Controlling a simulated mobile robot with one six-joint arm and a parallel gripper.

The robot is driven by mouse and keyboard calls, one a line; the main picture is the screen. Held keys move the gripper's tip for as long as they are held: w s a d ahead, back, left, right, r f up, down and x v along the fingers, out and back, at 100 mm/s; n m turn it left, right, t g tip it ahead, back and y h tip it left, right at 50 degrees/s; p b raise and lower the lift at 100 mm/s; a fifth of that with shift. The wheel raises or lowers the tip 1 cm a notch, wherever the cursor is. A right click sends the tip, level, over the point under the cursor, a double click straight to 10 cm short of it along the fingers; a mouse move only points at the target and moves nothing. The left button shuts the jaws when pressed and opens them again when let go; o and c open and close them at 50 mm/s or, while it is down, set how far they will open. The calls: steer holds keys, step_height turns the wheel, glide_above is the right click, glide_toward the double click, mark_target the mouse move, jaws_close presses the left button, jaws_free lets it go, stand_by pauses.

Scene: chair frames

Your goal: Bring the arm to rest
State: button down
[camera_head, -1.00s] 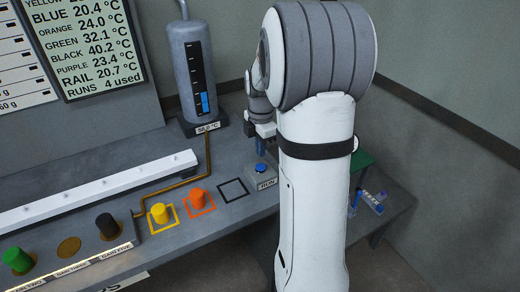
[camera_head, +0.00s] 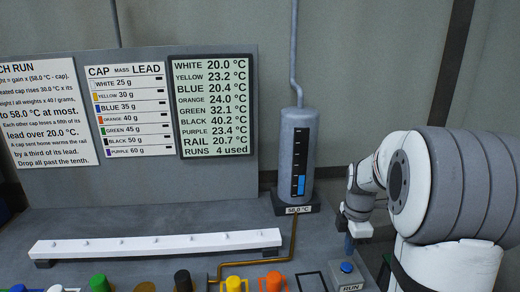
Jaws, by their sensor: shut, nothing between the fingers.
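My arm stands at the right of the view. Its white and grey links fold over toward the bench. My gripper (camera_head: 349,246) points down at the right end of the bench. Its bluish fingers are shut with nothing held. The blue RUN button (camera_head: 346,267) sits just below the fingertips on a grey box. A small gap seems to show between them, but I cannot tell its exact height.
The grey cylinder (camera_head: 296,160) with a blue level bar stands left of my gripper. A white rail (camera_head: 160,243) lies along the bench. Yellow (camera_head: 233,284), orange (camera_head: 273,281), black (camera_head: 182,280) and other caps line the front. Text boards (camera_head: 212,107) stand behind.

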steer(key=s+a+r+m+t, duration=0.1)
steer(key=s+a+r+m, duration=0.2)
steer(key=s+a+m, duration=0.3)
steer(key=s+a+r+m+t, duration=0.1)
steer(key=s+a+r+m, duration=0.2)
steer(key=s+a+m, duration=0.4)
steer(key=s+m, duration=0.4)
steer(key=s, duration=0.2)
steer(key=shift+t, duration=0.4)
steer(key=shift+w+a, duration=0.1)
steer(key=shift+a, duration=0.1)
stand_by(2.9)
